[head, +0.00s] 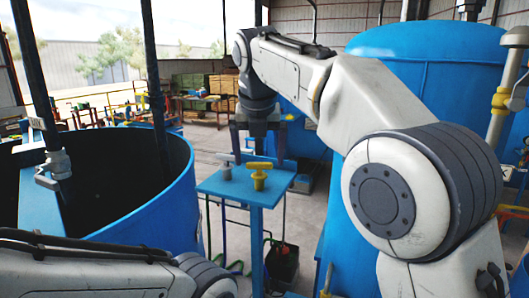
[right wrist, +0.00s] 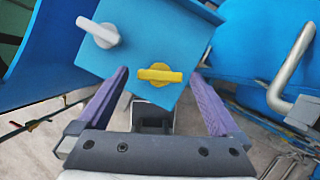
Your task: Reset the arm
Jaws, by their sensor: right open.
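My right arm reaches forward across the head view, and its gripper (head: 258,154) points down over a blue stand (head: 262,198). The gripper is open, with its two fingers spread and nothing between them that it grips. A yellow handle (head: 259,175) and a grey handle (head: 226,170) sit on the stand's top. In the right wrist view the yellow handle (right wrist: 160,75) shows ahead of the open gripper (right wrist: 158,72), and the grey handle (right wrist: 99,32) is up and left. I cannot see contact with either handle. My left arm shows only partly at the lower left; its gripper is out of view.
A large open blue tank (head: 170,205) stands at the left, with a dark post rising in front of it. A tall blue vessel (head: 440,75) with pipes stands at the right, close behind my right arm. A dark bin (head: 284,265) is on the floor behind the stand.

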